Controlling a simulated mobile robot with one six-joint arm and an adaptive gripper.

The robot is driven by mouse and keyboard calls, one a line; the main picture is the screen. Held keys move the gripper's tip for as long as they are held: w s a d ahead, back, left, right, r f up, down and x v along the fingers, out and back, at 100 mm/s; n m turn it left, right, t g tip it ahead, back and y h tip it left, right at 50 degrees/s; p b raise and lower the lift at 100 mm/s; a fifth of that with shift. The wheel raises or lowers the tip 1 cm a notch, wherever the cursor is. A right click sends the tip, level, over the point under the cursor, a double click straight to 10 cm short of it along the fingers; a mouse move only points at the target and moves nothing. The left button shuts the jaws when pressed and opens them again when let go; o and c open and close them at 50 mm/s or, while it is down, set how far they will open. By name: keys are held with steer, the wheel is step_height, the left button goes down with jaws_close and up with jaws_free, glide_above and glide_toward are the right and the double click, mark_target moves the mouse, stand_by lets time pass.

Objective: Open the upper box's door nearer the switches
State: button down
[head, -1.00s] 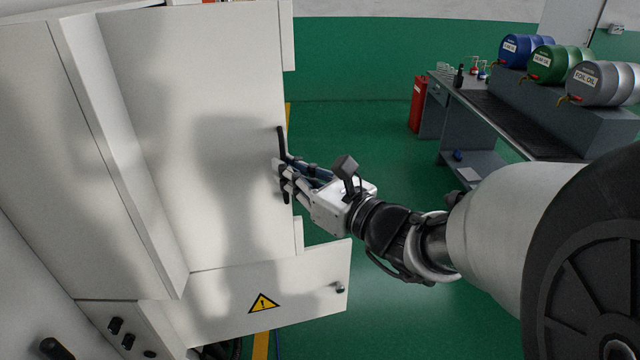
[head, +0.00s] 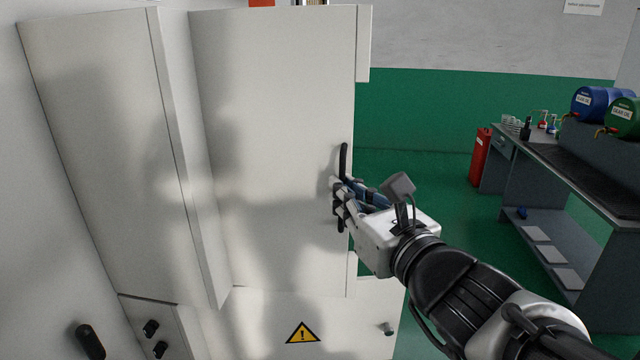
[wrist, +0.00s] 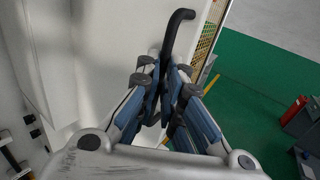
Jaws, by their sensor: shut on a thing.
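The white door (head: 270,150) of the upper box fills the middle of the head view, a black bar handle (head: 343,160) near its right edge. My gripper (head: 342,205) is shut on this handle at about its middle. In the wrist view the handle (wrist: 172,38) runs down between the fingers (wrist: 165,95), its upper bend showing above them. The door stands at an angle to the panel (head: 100,150) on its left. Black switches (head: 151,328) sit on a lower panel at the bottom left. The handle's lower part is partly hidden by the fingers.
A lower white door with a yellow warning sign (head: 302,333) and a small knob (head: 387,328) sits below. Green floor between is free.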

steer(key=shift+a+r, duration=0.25)
steer(key=shift+a, duration=0.05)
steer(key=c, duration=2.1)
jaws_free()
steer(key=shift+a, duration=0.15)
steer(key=shift+o, duration=1.3)
steer(key=shift+a+f, duration=0.15)
steer(key=shift+a, duration=0.3)
steer(key=shift+o, duration=0.6)
steer(key=shift+w+d, duration=0.1)
steer(key=shift+d, duration=0.25)
